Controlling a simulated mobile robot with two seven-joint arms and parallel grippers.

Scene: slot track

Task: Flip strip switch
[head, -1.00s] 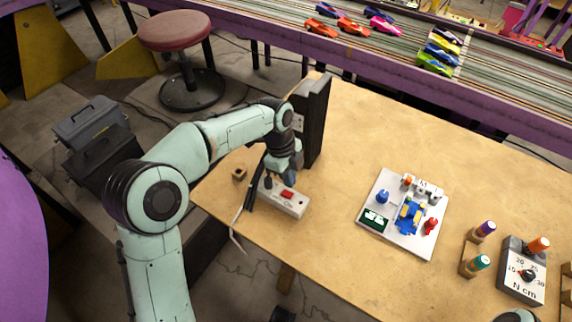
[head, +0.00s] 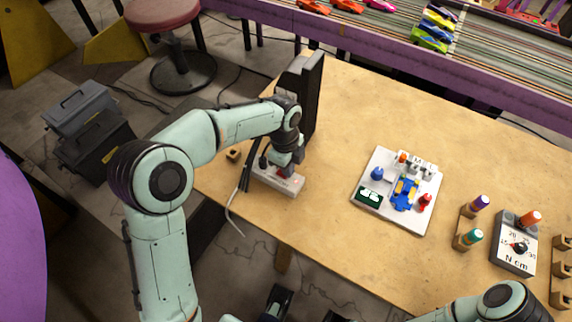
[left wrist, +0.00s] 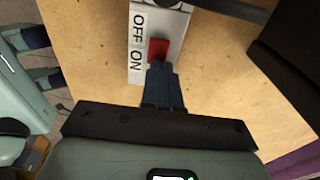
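The power strip (head: 284,186) is a pale block at the left edge of the wooden table, with dark cords at its left end. Its red rocker switch (left wrist: 158,48) shows in the left wrist view beside the printed OFF and ON labels (left wrist: 137,45). My left gripper (head: 285,171) points down over the strip and partly hides the switch in the head view. In the left wrist view its dark blue fingers (left wrist: 163,70) are together with nothing between them. Their tips are at the ON-side edge of the rocker; I cannot tell whether they press it.
A dark upright block (head: 312,88) stands just behind my left gripper. A white board with small parts (head: 375,214) lies mid-table, with screwdrivers (head: 474,236) and a torque tester (head: 513,256) to its right. Table between strip and board is clear.

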